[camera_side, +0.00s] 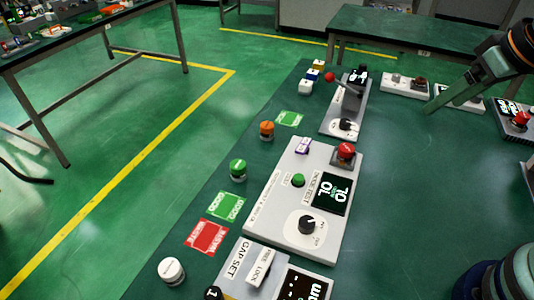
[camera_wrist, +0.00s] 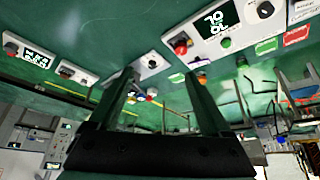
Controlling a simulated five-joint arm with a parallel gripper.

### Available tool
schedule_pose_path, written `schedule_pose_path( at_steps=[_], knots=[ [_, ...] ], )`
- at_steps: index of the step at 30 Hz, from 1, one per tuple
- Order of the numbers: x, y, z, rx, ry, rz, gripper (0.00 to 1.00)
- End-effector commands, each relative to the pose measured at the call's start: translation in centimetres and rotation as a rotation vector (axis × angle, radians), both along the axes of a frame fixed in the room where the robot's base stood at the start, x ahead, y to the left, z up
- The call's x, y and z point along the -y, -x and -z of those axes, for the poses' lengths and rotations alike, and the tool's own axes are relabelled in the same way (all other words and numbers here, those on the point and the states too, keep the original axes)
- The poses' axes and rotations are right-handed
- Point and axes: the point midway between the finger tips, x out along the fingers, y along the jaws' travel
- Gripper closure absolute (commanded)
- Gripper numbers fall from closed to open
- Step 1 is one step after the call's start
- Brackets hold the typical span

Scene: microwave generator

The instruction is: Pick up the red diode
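No part is clearly labelled as the red diode. A red ball (camera_side: 330,77) sits by the lever device at the far end. My gripper (camera_wrist: 158,75) is open, its two fingers wide apart with nothing held between them. In the side view my arm reaches in from the upper right, and a green finger comes down by the small white boxes, away from the orange-red part.
The main panel (camera_side: 287,220) carries a red button (camera_side: 345,150), a green button and a black knob. A green cap (camera_side: 238,169) and white cap (camera_side: 172,271) stand along the left edge. Small blocks (camera_side: 305,86) lie near the lever device (camera_side: 347,105). The table's right middle is clear.

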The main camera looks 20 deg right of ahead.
Motion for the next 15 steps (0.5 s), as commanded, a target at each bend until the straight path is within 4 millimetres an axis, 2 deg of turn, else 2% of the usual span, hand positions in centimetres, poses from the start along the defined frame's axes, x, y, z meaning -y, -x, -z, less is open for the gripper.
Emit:
schedule_pose_path(
  at_steps=[10,15],
  knots=[
    [-0.1,-0.2,-0.1,-0.005,0.007,-0.015,0.16],
    [-0.6,-1.7,-0.3,-0.061,0.064,-0.146,0.16]
  ],
)
